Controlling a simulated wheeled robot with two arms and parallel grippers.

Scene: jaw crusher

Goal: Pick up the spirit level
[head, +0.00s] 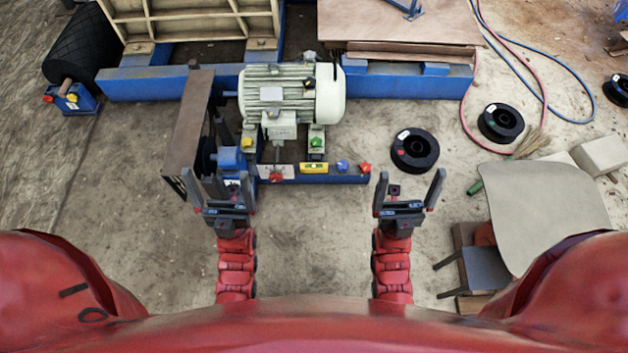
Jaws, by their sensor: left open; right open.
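A small yellow spirit level (314,168) lies on the blue rail (345,179) in front of the electric motor, in the middle of the head view. My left gripper (217,183) is open and empty, to the left of the level, in front of the rail's left end. My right gripper (408,185) is open and empty, to the right of the level, just beyond the rail's right end. Neither gripper touches the level.
The pale green motor (292,93) stands behind the level. Red and blue knobs (364,167) sit on the rail to its right, another red one (276,178) to its left. Black spools (414,150) lie on the floor at right. The floor between my arms is clear.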

